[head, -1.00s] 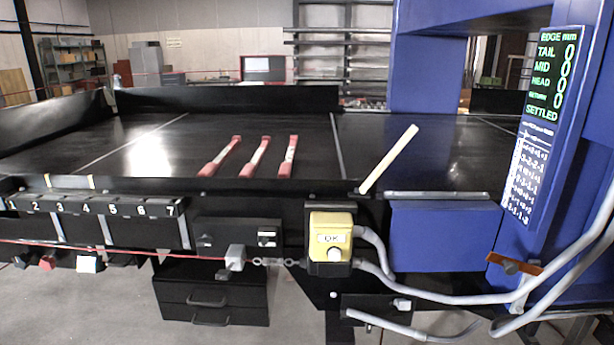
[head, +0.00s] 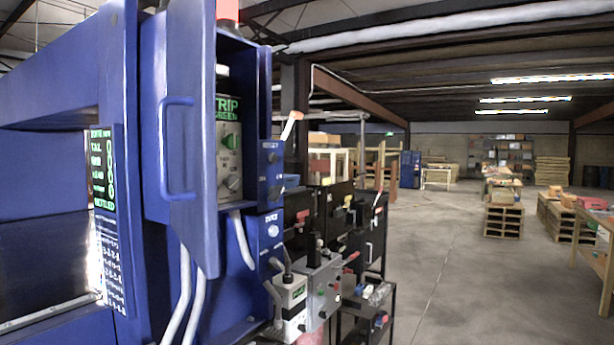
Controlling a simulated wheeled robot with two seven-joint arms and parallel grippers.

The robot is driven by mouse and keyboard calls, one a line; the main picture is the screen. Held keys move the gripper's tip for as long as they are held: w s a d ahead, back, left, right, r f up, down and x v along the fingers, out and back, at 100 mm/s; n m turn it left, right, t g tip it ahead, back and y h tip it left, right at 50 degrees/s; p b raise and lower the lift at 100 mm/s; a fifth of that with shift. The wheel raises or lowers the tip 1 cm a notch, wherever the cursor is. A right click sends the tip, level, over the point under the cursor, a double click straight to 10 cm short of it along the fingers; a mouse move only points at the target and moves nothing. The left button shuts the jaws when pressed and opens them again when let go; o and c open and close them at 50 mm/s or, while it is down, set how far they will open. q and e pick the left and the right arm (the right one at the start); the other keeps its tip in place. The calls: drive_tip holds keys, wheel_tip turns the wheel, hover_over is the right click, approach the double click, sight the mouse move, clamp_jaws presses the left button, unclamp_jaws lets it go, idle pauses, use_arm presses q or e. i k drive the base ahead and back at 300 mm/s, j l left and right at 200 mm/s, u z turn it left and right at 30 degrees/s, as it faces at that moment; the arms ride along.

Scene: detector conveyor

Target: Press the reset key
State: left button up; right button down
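No part is legibly marked as a reset key, so I cannot tell which one it is. A blue cabinet (head: 264,90) on the detector frame has its door (head: 188,130) standing open. Inside is a grey panel with a green-lit screen (head: 228,107) whose text seems to read "TRIP" and "GREEN". Two knobs or switches sit below it, an upper one (head: 230,141) and a lower one (head: 234,182). Below right, a white control box (head: 292,303) and a grey box (head: 322,285) with small buttons show. Neither gripper is in view.
A tall readout panel (head: 105,210) is on the frame at left. Grey conduits (head: 185,290) hang below the cabinet. Black racks (head: 340,225) with coloured handles stand just right of it. The concrete floor (head: 450,280) is open, with pallets (head: 503,222) and a bench (head: 595,250) farther right.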

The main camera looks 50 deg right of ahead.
sight(274, 157)
drive_tip(key=l+z, duration=0.4)
drive_tip(key=l, duration=0.35)
drive_tip(key=l+z, duration=0.35)
drive_tip(key=l, duration=0.45)
